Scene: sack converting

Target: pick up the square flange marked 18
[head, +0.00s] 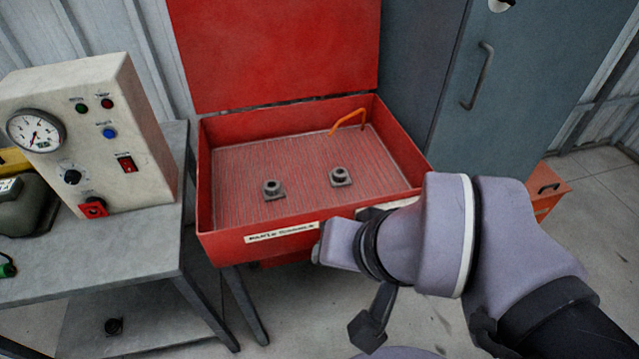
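Two small dark grey flanges with square bases and raised round hubs sit apart on the ribbed floor of a red parts-washer basin (215,205). One flange (273,193) is left of the middle, and the other flange (341,179) is to its right and slightly farther back. No number is readable on either, so I cannot tell which is marked 18. My gripper (322,250) is at the basin's front edge in the picture, nearer to me than both flanges. Its fingers are mostly hidden by the wrist, and I cannot tell whether they are open.
The basin's red lid (275,50) stands open behind. An orange bent spout (347,121) rises at the back right. A grey bench (120,245) with a control box (100,140) stands left. A grey cabinet (530,90) is at the right. The basin floor around the flanges is clear.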

